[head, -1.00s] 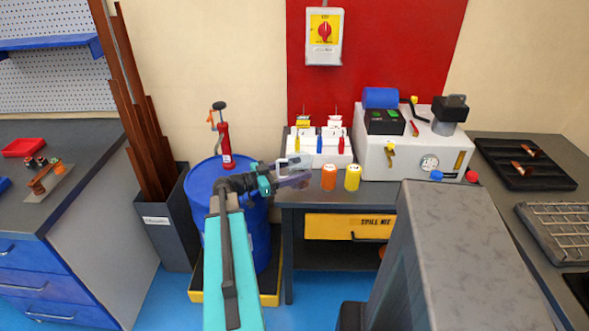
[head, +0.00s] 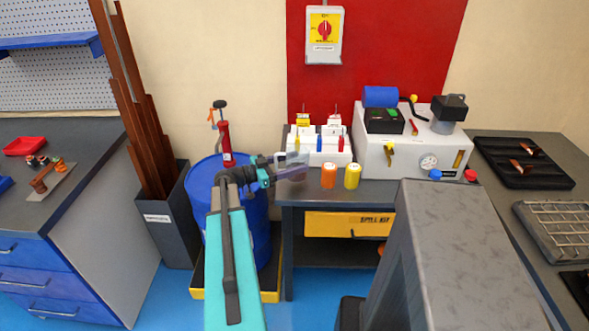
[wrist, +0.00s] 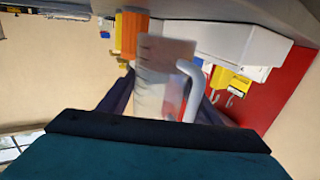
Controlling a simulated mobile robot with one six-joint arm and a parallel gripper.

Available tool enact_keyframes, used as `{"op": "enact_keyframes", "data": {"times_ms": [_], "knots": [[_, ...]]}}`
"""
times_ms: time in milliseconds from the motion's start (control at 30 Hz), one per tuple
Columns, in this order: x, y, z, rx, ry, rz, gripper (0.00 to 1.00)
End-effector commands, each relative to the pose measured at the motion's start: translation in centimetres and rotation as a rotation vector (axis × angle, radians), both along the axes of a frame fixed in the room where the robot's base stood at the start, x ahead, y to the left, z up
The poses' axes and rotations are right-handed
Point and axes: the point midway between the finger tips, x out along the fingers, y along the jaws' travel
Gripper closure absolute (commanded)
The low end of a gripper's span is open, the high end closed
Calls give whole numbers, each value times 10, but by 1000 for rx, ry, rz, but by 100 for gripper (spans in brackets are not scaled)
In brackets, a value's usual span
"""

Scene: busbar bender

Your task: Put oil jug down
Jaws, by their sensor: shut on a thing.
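The oil jug (head: 292,160) is a translucent, clear-grey vessel. In the wrist view the jug (wrist: 158,78) fills the middle, with its pale handle to the right and marks on its wall. My gripper (head: 280,170) is shut on the jug, with a dark finger on each side in the wrist view (wrist: 165,103). In the head view the jug is at the left end of the bench top (head: 380,188), beside the orange canister. I cannot tell whether its base touches the bench. The gripper partly hides it.
An orange canister (head: 328,176) and a yellow canister (head: 352,176) stand just right of the jug. A white rack (head: 308,153) with coloured items is behind. The white pump unit (head: 400,158) stands further right. A blue drum (head: 200,188) is below my arm at left.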

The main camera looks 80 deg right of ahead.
Motion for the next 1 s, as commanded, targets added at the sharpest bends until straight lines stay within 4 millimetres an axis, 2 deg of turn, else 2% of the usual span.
{"op": "enact_keyframes", "data": {"times_ms": [400, 1000], "knots": [[0, 0, -29, 0, 1, 0, 74], [0, 0, -34, -1, 0, 0, 74]]}}
